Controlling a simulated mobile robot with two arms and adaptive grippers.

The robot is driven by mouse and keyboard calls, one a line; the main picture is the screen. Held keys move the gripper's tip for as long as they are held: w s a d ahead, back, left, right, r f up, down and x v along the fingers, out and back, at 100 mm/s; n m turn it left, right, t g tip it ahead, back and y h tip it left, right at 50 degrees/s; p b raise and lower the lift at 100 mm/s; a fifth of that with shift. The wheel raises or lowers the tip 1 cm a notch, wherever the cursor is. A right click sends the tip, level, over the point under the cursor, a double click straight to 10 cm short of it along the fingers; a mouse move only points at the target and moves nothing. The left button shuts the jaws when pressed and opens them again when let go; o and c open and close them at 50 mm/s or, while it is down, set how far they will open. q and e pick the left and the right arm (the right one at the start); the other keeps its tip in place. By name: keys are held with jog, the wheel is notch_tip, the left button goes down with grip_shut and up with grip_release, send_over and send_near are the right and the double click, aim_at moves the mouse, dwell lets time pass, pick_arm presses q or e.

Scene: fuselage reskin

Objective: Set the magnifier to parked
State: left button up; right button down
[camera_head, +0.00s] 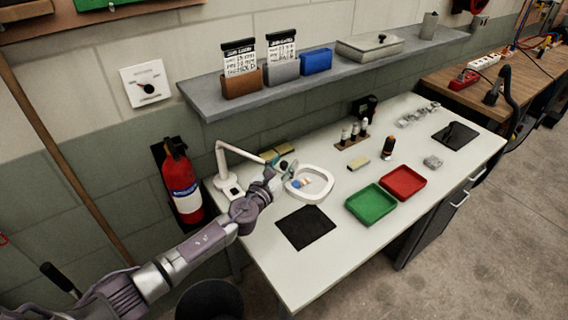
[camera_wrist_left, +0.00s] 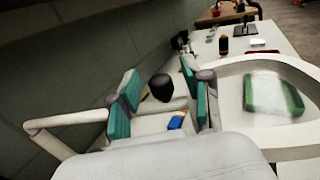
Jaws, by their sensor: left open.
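The magnifier is a white lamp with a ring-shaped head (camera_head: 326,190) and a jointed arm on a base at the table's back left. Its ring hangs over the table, and its white arm also shows in the left wrist view (camera_wrist_left: 70,119). My left gripper (camera_head: 281,168) is at the ring's back left side. In the left wrist view, its teal-padded fingers (camera_wrist_left: 160,92) are apart, with a black knob (camera_wrist_left: 162,88) showing between them. I cannot tell whether the fingers touch the knob. My right gripper is not in view.
A green tray (camera_head: 371,204) and a red tray (camera_head: 403,183) stand right of the magnifier. A black mat (camera_head: 306,228) lies in front of it. A grey shelf (camera_head: 330,78) runs above the table. A red fire extinguisher (camera_head: 181,184) hangs on the wall at left.

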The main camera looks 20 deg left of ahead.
pick_arm(q)
jog(key=shift+w, duration=0.3)
grip_shut()
dwell(0.3)
